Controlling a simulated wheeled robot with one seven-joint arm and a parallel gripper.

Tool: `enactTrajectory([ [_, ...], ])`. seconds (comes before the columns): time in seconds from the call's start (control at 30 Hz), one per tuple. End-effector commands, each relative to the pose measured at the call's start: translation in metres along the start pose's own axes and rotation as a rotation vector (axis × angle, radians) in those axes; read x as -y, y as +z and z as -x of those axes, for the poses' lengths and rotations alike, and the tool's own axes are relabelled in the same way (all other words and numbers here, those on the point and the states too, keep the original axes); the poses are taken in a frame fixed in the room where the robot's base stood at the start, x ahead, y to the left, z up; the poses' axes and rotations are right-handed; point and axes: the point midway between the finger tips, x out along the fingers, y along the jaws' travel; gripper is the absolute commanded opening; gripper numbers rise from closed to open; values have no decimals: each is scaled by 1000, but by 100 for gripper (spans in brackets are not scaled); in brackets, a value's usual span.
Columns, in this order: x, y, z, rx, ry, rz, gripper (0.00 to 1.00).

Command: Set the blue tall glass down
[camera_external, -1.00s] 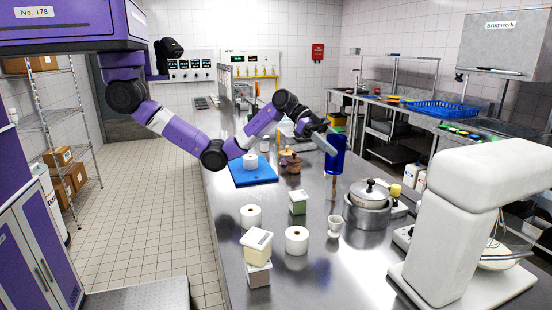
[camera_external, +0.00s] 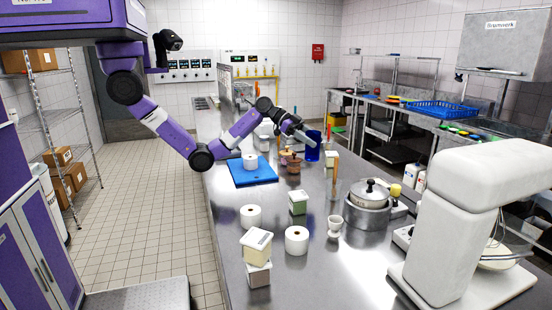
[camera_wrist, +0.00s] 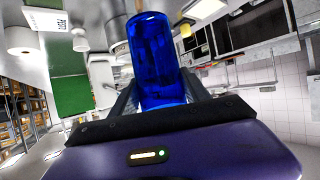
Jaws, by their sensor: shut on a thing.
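The blue tall glass (camera_external: 313,146) is upright or nearly so over the far part of the steel counter in the external view. My gripper (camera_external: 306,140) is shut on it from the left side. In the wrist view the blue glass (camera_wrist: 158,60) fills the middle, between the two dark fingers of my gripper (camera_wrist: 160,98). I cannot tell from these frames whether its base touches the counter.
Pepper mills (camera_external: 293,163) and a blue board (camera_external: 240,175) with a white roll (camera_external: 250,161) stand left of the glass. A cream-topped box (camera_external: 331,160) stands close on its right. A lidded pot (camera_external: 367,212) is nearer the camera. The counter's (camera_external: 325,270) front middle has bare room.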

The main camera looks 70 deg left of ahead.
Motion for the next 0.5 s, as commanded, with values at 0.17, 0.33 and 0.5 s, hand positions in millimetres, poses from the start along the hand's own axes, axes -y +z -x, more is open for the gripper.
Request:
enactTrajectory([
  [0.17,-1,39,-19,2,1,5,5],
  [0.33,-1,68,-34,0,1,2,5],
  [0.5,0,82,-40,-2,0,0,5],
])
